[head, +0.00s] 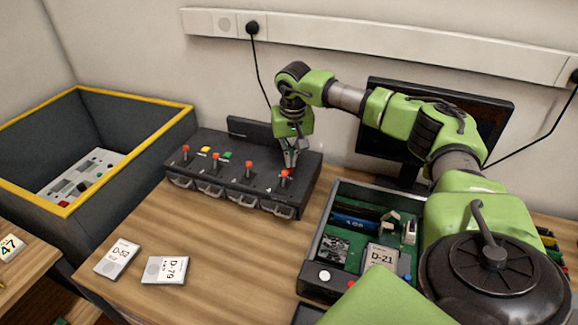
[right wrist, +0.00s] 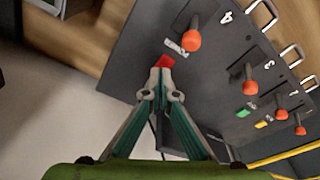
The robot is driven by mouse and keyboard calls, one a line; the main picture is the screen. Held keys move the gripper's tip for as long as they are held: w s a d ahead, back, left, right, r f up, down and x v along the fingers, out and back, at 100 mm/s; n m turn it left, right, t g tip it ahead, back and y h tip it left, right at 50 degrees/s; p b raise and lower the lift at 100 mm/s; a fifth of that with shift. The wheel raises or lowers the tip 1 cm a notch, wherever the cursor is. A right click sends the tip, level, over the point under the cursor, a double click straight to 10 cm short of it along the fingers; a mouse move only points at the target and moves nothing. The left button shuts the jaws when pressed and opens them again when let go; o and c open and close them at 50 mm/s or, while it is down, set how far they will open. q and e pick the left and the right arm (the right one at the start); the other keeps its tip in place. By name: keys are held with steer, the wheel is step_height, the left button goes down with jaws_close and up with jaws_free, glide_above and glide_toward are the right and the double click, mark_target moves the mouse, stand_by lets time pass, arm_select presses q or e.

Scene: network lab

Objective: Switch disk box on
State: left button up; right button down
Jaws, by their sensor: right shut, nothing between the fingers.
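The disk box (head: 235,170) is a black case on the wooden table, with several orange-knobbed levers along its sloped top and handled drawers at its front. In the right wrist view the disk box (right wrist: 215,65) carries a red switch (right wrist: 165,61) beside the label POWER, near lever 4 (right wrist: 194,40). My right gripper (head: 291,160) is shut and empty over the box's right end. In the right wrist view its fingertips (right wrist: 160,76) are at the red switch and overlap its edge; I cannot tell whether they press it. The head view does not show the switch clearly. My left gripper is out of view.
An open organizer tray (head: 318,240) with a D-21 disk stands right of the box, before a dark monitor (head: 385,160). Disks D-52 (head: 118,258) and D-79 (head: 165,270) lie front left. A yellow-rimmed bin (head: 150,150) is at left.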

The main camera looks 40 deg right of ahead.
steer(key=shift+s+f, duration=0.1)
steer(key=shift+f, duration=0.4)
steer(key=shift+r, duration=0.1)
steer(key=shift+r+p, duration=0.7)
steer(key=shift+r, duration=0.2)
step_height(320, 180, up, 5)
steer(key=p, duration=0.4)
steer(key=shift+r, duration=0.1)
steer(key=shift+a, duration=0.1)
